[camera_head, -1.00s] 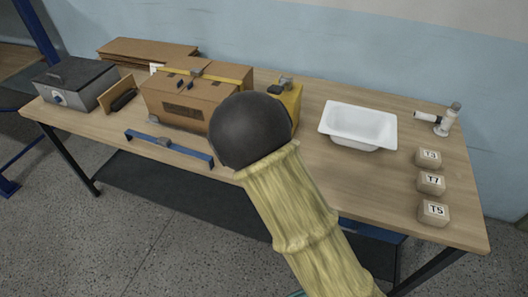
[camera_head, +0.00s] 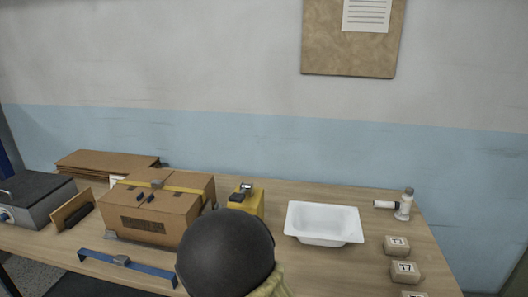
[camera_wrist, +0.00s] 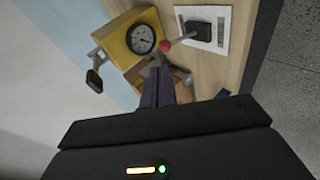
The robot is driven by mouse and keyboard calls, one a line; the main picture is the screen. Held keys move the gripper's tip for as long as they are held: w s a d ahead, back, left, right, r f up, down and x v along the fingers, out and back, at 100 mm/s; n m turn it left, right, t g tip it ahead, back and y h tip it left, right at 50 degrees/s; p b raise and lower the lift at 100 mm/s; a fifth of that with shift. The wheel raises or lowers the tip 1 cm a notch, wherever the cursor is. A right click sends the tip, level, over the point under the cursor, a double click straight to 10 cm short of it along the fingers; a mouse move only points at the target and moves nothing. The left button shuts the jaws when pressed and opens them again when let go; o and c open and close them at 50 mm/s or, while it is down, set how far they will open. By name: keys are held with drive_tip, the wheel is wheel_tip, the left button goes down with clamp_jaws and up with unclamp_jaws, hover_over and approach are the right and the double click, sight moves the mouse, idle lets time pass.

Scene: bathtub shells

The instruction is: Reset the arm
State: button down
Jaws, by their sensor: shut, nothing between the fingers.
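My gripper (camera_wrist: 157,88) shows in the wrist view as two dark fingers, closed together with nothing between them. It points toward a yellow box with a round dial gauge (camera_wrist: 141,39) and a lever with a red knob (camera_wrist: 165,45). I cannot tell whether the fingertips touch the box. In the head view my arm's dark round joint (camera_head: 226,254) stands at the bottom middle, and the gripper itself is hidden behind it. The yellow box (camera_head: 248,202) shows just behind that joint.
The wooden table (camera_head: 330,268) holds a white basin (camera_head: 323,224), taped cardboard boxes (camera_head: 150,213), a blue bar (camera_head: 126,264), a grey box (camera_head: 38,198) and labelled blocks (camera_head: 404,271). A white fitting (camera_head: 404,205) stands at the back right. A wall closes off the back.

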drive_tip(key=s+d+r+m+g, duration=0.2)
drive_tip(key=s+d+m+g, duration=0.2)
drive_tip(key=s+d+m, duration=0.4)
drive_tip(key=s+d+r+m+g, duration=0.2)
drive_tip(key=s+d+m, duration=0.6)
drive_tip(key=d, duration=0.8)
drive_tip(key=s+g, duration=0.2)
drive_tip(key=s, duration=0.1)
drive_tip(key=shift+s+d+r+h, duration=0.15)
drive_tip(key=shift+s+d+h, duration=0.15)
drive_tip(key=shift+s+h, duration=0.1)
drive_tip(key=shift+w, duration=0.15)
drive_tip(key=shift+s, duration=0.2)
